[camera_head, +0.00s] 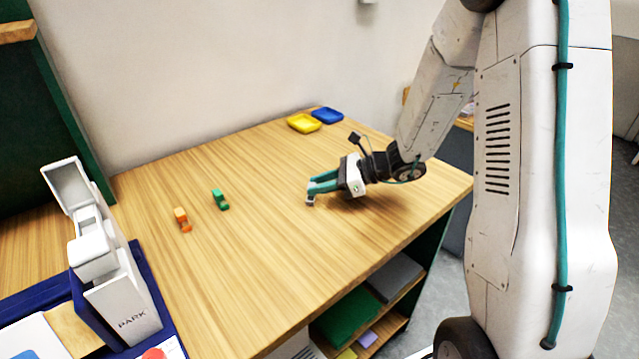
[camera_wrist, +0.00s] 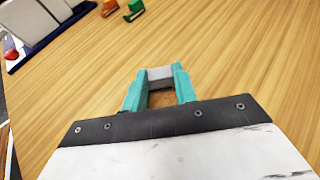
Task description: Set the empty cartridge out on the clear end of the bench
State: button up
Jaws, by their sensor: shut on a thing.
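My gripper (camera_head: 311,190) is low over the wooden bench (camera_head: 265,240), right of its middle. Its teal fingers are shut on a small grey cartridge (camera_head: 310,201). In the wrist view the grey cartridge (camera_wrist: 160,75) sits between the two fingertips. It is at or just above the bench top; I cannot tell if it touches. An orange cartridge (camera_head: 182,220) and a green cartridge (camera_head: 220,200) stand on the bench to the left, apart from my gripper.
A white device marked PARK (camera_head: 125,310) stands on a blue base at the left. A yellow tray (camera_head: 304,123) and a blue tray (camera_head: 327,115) lie at the far edge. The wood around my gripper is bare. Shelves below hold a green item (camera_head: 347,318).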

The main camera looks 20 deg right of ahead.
jog(key=shift+f, duration=0.15)
jog(key=o, duration=1)
jog(key=shift+c, duration=0.2)
jog(key=shift+s+d+r, duration=0.1)
jog(key=shift+d+r, duration=0.1)
jog(key=shift+r, duration=0.05)
jog(key=v, duration=1.1)
jog(key=shift+s+r, duration=0.1)
jog(key=shift+r, duration=0.1)
jog(key=s+a+r+n+g+h, duration=0.2)
jog(key=s+a+r+n+g, duration=0.25)
jog(key=s+a+n, duration=0.25)
jog(key=s+r+n+h, duration=0.3)
jog(key=s+n+h, duration=0.2)
jog(key=s+n, duration=0.3)
jog(key=s+r+n+h, duration=0.3)
jog(key=s+n+h, duration=0.2)
jog(key=s+n, duration=0.3)
jog(key=shift+s+r, duration=0.3)
jog(key=shift+s, duration=1.15)
